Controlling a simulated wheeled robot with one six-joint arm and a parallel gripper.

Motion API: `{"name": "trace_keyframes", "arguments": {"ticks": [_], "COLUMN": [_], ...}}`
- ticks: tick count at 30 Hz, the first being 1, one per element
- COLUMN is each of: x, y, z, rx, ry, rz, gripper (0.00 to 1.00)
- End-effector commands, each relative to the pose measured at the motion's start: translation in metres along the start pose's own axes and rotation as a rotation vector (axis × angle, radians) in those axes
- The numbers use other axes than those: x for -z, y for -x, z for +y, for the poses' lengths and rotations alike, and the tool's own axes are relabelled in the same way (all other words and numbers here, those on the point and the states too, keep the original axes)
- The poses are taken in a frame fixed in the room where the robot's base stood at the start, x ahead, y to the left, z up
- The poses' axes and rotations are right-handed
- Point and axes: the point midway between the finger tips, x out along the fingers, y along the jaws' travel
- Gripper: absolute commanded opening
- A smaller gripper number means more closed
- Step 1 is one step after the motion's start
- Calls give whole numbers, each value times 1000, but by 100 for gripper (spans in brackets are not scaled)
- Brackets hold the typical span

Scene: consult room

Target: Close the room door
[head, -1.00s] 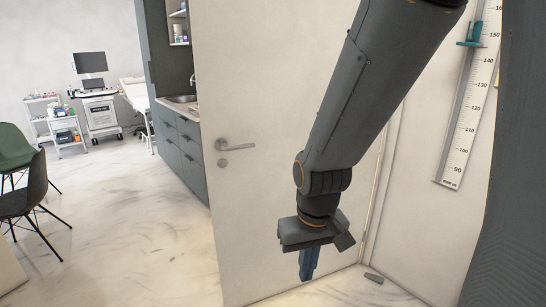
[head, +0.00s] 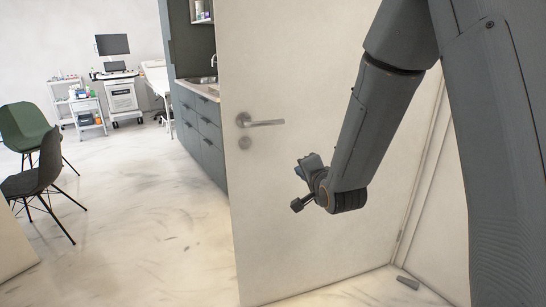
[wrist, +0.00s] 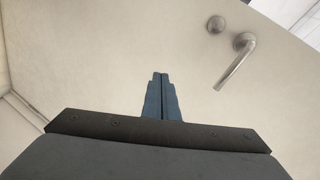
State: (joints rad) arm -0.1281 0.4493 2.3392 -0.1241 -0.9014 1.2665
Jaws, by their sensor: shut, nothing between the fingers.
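The room door (head: 290,210) is a plain off-white panel standing open in the middle of the head view, its hinge side to the right. Its lever handle (head: 260,121) is near the left edge, with a round lock plate just below. In the wrist view the door (wrist: 110,60) fills most of the picture and the handle (wrist: 236,62) is at the upper right. My gripper (wrist: 161,80) is shut and empty, its blue fingers together and pointing at the door face. In the head view my gripper (head: 300,172) is right of and below the handle. I cannot tell whether it touches the door.
A small grey doorstop-like piece (head: 407,282) lies on the floor by the hinge side. Dark cabinets with a sink (head: 200,130) stand behind the door's left edge. Two chairs (head: 42,175) are at the far left. The floor between is clear.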

Motion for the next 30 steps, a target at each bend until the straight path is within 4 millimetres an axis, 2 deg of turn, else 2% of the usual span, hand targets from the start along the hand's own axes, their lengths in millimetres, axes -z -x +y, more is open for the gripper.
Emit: {"name": "trace_keyframes", "arguments": {"ticks": [1, 3, 9, 14, 17, 30], "x": [-8, -13, -22, -22, -22, -19], "y": [-15, -24, -33, -42, -56, -135], "z": [-2, -13, -33, -41, -46, -72], "rx": [71, 162, 311, 334, 332, 330], "ry": [-70, -164, -313, -335, -335, -333], "rz": [1, -1, -24, -29, -29, -28], "gripper": [0, 0, 0, 0, 0, 0]}}
